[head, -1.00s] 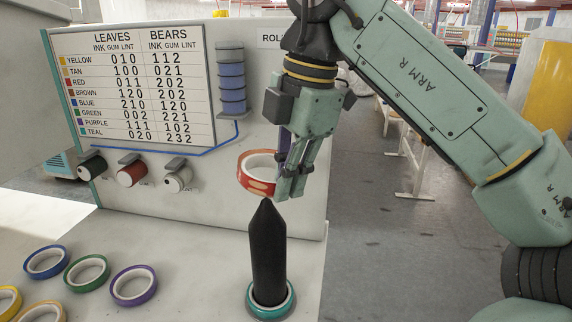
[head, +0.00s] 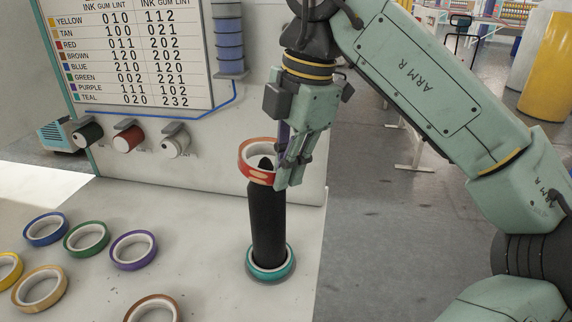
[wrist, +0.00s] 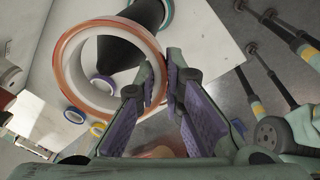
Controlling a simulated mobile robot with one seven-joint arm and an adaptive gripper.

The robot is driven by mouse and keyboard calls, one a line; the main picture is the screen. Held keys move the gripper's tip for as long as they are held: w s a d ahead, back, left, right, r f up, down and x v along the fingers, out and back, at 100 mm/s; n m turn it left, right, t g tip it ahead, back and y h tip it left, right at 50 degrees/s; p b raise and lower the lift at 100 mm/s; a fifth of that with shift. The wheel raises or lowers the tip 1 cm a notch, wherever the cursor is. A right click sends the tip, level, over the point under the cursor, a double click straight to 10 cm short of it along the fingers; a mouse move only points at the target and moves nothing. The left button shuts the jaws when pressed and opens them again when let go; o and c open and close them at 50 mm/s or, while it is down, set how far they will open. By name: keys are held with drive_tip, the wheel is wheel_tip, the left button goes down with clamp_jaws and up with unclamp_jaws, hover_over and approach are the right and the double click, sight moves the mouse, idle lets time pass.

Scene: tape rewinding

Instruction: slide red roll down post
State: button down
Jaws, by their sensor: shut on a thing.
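The red roll (head: 257,175) is held level at the top of the black post (head: 268,222), around its pointed tip, which shows inside the ring. My gripper (head: 289,178) is shut on the roll's right rim. In the wrist view the roll (wrist: 72,58) shows large, with the dark post (wrist: 120,52) seen through its opening. My gripper's purple-padded fingers (wrist: 165,88) pinch its near wall. A teal roll (head: 270,264) lies around the foot of the post. I cannot tell whether the red roll touches the post.
Blue (head: 46,230), green (head: 86,237), purple (head: 133,250), tan (head: 40,290), yellow (head: 8,268) and brown (head: 152,310) rolls lie on the left of the white table. A panel with a chart (head: 140,60) and knobs stands behind. The table's right edge is near the post.

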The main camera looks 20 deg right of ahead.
drive_tip(key=c, duration=1.6)
unclamp_jaws()
